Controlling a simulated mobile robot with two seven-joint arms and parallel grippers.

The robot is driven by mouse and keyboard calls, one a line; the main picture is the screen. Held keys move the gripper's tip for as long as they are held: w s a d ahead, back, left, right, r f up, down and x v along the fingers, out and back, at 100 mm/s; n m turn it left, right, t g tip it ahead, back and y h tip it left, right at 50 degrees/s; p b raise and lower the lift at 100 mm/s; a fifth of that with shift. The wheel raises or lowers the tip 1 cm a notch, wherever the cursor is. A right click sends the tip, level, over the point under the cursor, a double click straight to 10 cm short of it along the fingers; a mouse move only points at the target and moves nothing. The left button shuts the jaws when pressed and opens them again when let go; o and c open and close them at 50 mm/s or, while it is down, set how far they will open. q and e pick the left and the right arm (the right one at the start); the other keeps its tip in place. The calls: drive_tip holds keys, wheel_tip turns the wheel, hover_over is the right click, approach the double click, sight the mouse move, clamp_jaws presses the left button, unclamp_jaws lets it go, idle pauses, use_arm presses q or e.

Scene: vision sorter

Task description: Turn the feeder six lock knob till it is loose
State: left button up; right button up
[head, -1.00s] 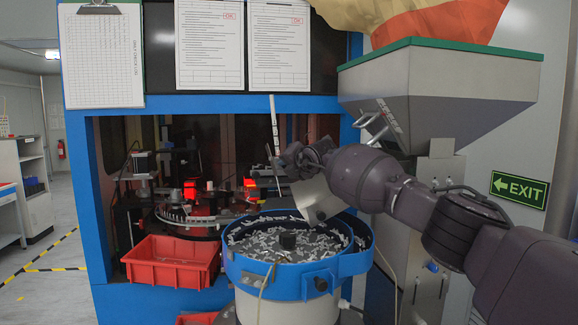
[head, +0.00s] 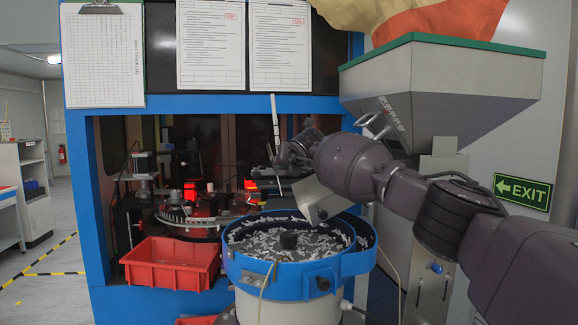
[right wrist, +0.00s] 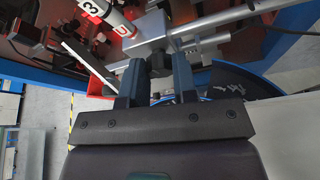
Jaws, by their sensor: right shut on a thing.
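In the right wrist view a small dark knob (right wrist: 160,64) sits on the near side of a grey clamp block (right wrist: 147,34) with a metal rod through it. My right gripper (right wrist: 157,78) is shut on the knob, one blue-grey finger on each side. In the head view my right gripper (head: 284,158) reaches into the front of the blue-framed machine, above the bowl feeder (head: 288,290); the knob is too small to make out there. My left gripper is in neither view.
A grey hopper (head: 440,85) stands right of the bowl, close above my right arm. A red bin (head: 172,264) is at the left. A white chute plate (head: 314,198) hangs just below my right wrist. Rods and a labelled white-red cylinder (right wrist: 103,12) crowd the clamp.

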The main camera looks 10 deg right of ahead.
idle(0.4)
drive_tip(key=o, duration=0.8)
drive_tip(key=shift+c, duration=0.2)
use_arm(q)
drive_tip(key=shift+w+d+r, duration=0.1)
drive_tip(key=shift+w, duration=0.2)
use_arm(e)
drive_tip(key=shift+o, duration=0.9)
